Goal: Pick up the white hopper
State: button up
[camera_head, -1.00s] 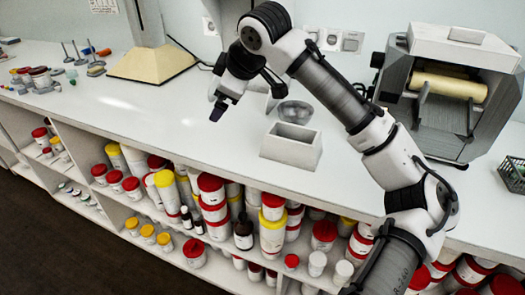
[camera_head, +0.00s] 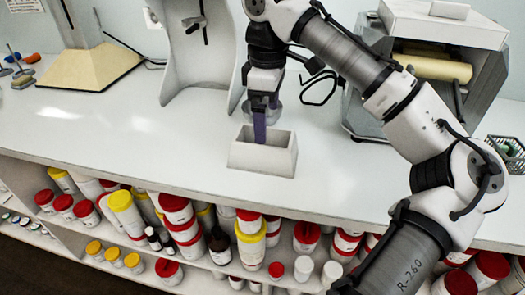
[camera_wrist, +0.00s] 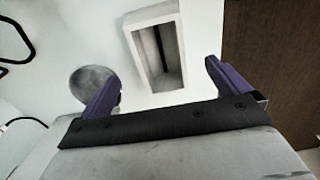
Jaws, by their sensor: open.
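The white hopper (camera_head: 262,160) is an open, box-like piece with sloping walls. It stands on the white counter near the front edge, and shows in the wrist view (camera_wrist: 139,42) with its dark slot facing me. My gripper (camera_head: 260,132) points down at the hopper's opening, its purple fingers overlapping the rim in the head view. In the wrist view my gripper (camera_wrist: 161,76) is open and empty, with the hopper ahead of and between the fingers. I cannot tell whether a fingertip is inside the opening.
A round bowl (camera_wrist: 88,78) sits close behind the hopper, beside my left finger in the wrist view. A roller mill (camera_head: 440,72) stands right. A grey-white stand (camera_head: 190,75) is behind left. The counter (camera_head: 140,135) is clear left of the hopper. Shelves of jars lie below.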

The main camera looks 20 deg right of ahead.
aim_at(264, 149)
jog(key=f, duration=0.8)
jog(key=shift+w+a+f+p, duration=0.15)
jog(key=shift+a+p, duration=0.15)
jog(key=shift+p, duration=0.05)
jog(key=c, duration=1.1)
